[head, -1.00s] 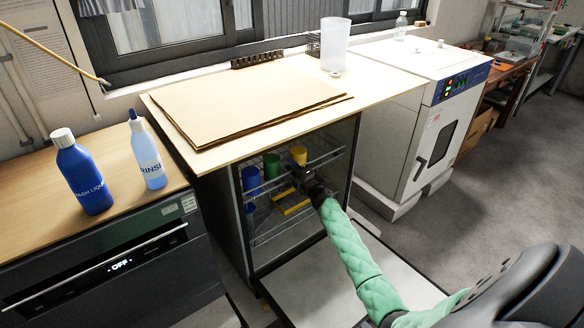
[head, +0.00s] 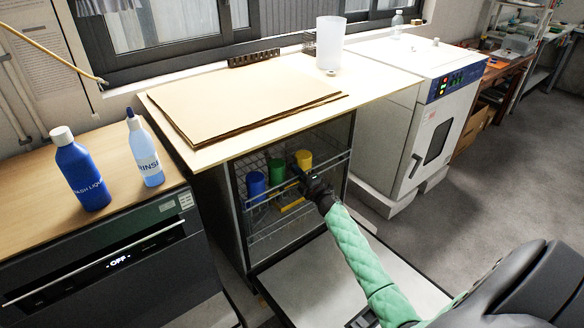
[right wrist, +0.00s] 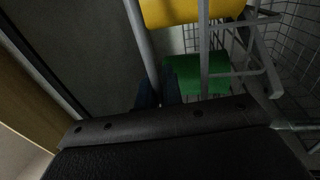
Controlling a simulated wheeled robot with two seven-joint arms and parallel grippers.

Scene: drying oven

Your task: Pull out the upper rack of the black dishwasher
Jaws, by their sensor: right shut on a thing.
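The black dishwasher (head: 238,222) stands under the wooden top with its door (head: 335,280) folded down. Its upper rack (head: 262,205) is a wire rack holding a blue cup (head: 255,183), a green cup (head: 277,173) and a yellow cup (head: 304,160). My right gripper (head: 299,174) is at the rack's front, near the yellow cup, shut on the rack. In the right wrist view the dark fingertips (right wrist: 158,92) are at a rack wire, with the yellow cup (right wrist: 185,12) and green cup (right wrist: 197,76) beyond. The exact grip point is partly hidden. My left gripper is out of view.
A white oven (head: 418,135) stands right of the dishwasher. A second dark appliance (head: 110,272) is at left, under a counter with a blue bottle (head: 82,175) and a rinse bottle (head: 146,155). The wooden top (head: 372,92) overhangs the rack. Floor at right is clear.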

